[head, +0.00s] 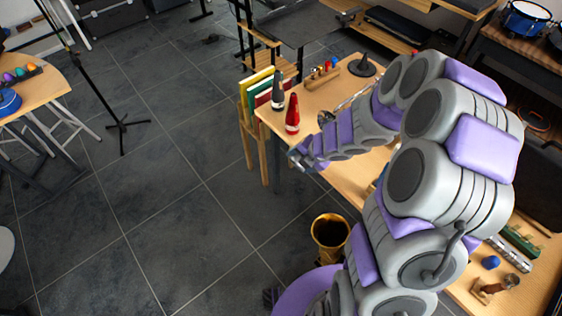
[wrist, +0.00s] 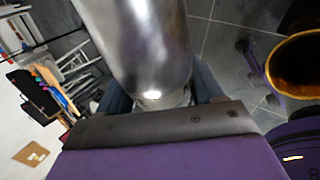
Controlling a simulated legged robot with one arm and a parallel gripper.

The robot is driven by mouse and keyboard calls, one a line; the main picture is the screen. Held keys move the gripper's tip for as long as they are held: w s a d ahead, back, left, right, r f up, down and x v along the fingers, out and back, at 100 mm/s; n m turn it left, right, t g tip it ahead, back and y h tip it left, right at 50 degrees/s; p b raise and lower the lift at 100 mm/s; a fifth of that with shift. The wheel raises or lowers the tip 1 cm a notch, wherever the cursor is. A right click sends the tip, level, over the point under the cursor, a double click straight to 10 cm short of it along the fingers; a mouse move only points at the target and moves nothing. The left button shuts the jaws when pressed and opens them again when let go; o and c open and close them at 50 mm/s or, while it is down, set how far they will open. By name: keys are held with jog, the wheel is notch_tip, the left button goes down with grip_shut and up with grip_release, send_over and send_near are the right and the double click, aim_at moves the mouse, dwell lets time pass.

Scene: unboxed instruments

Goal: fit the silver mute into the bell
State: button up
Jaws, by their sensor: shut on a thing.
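The silver mute (wrist: 140,40) fills the upper middle of the wrist view, shiny and rounded. My gripper (wrist: 160,97) is shut on its lower end, with a finger on either side. In the head view my gripper (head: 300,160) is beyond the table's left edge, over the floor; the mute is hard to make out there. The brass bell (head: 330,245) opens upward below and to the right of my gripper in the head view. In the wrist view the bell (wrist: 277,68) is at the right edge, apart from the mute, its inside dark.
My arm hides much of the table. Open tiled floor (head: 150,210) lies to the left, with a black stand (head: 122,126) on it.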

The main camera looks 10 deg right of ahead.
jog(key=a+m+g+y+b, duration=0.1)
jog(key=a+g+y+b, duration=0.1)
jog(key=a, duration=0.4)
jog(key=shift+w+a+f+y, duration=0.15)
jog(key=shift+w+f+y, duration=0.25)
jog(key=shift+y, duration=0.2)
jog(key=shift+w, duration=0.1)
